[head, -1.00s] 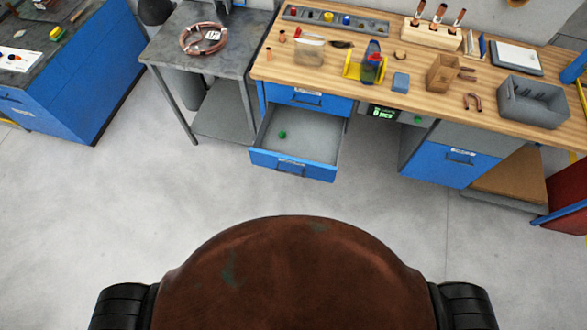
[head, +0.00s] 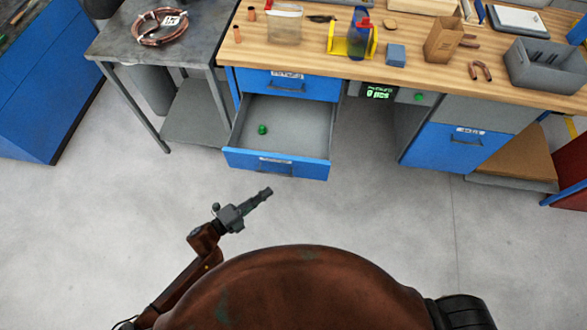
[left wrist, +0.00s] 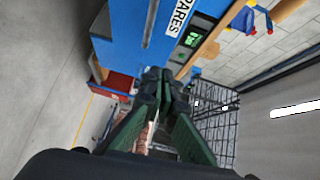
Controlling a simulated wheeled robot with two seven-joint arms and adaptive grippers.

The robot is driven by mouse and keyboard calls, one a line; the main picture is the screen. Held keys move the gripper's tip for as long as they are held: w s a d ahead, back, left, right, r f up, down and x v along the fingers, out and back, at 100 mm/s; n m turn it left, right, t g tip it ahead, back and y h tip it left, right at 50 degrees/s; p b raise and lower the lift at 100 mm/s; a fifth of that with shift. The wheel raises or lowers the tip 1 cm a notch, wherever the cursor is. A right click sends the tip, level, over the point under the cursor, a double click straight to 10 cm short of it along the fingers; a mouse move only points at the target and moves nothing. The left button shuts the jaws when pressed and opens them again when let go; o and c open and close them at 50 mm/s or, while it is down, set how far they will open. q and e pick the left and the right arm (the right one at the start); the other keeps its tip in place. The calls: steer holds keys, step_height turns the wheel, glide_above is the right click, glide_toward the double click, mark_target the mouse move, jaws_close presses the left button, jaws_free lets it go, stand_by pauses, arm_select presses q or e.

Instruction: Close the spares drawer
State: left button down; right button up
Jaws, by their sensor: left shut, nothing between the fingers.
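The spares drawer (head: 276,165) is a blue-fronted grey drawer pulled out under the left part of the wooden bench. A small green object (head: 262,129) lies inside it. In the left wrist view a blue front with a white label (left wrist: 180,17) ending in "PARES" shows close by at the top. My left gripper (head: 266,192) is shut and empty, in front of and below the drawer front in the head view, apart from it. Its dark fingers also show together in the left wrist view (left wrist: 161,88). My right gripper is not in view.
A closed blue drawer (head: 310,84) sits above the open one. A grey side table (head: 140,50) with a copper coil (head: 160,26) stands to the left. Tubes and holders lie on the wooden bench top (head: 300,58). The floor (head: 370,215) before the drawer is clear.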

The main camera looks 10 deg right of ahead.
arm_select(q)
steer(key=d+r+m, duration=0.1)
steer(key=d+r, duration=0.1)
steer(key=d, duration=0.1)
steer(key=b, duration=0.2)
glide_toward(303, 163)
steer(key=d, duration=0.4)
steer(key=shift+w+d+f+g+h, duration=0.1)
steer(key=shift+w+d+g+h, duration=0.1)
steer(key=shift+w, duration=0.35)
steer(key=shift+w+d+f+g+h, duration=0.1)
steer(key=shift+w+d+h, duration=0.1)
steer(key=shift+w, duration=0.35)
steer(key=shift+w+d+r, duration=0.1)
steer(key=shift+w+d, duration=0.05)
steer(key=shift+w, duration=0.3)
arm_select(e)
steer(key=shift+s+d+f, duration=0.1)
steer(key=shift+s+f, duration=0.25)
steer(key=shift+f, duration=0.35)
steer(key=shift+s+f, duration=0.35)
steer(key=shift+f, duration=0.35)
arm_select(q)
steer(key=shift+w, duration=0.1)
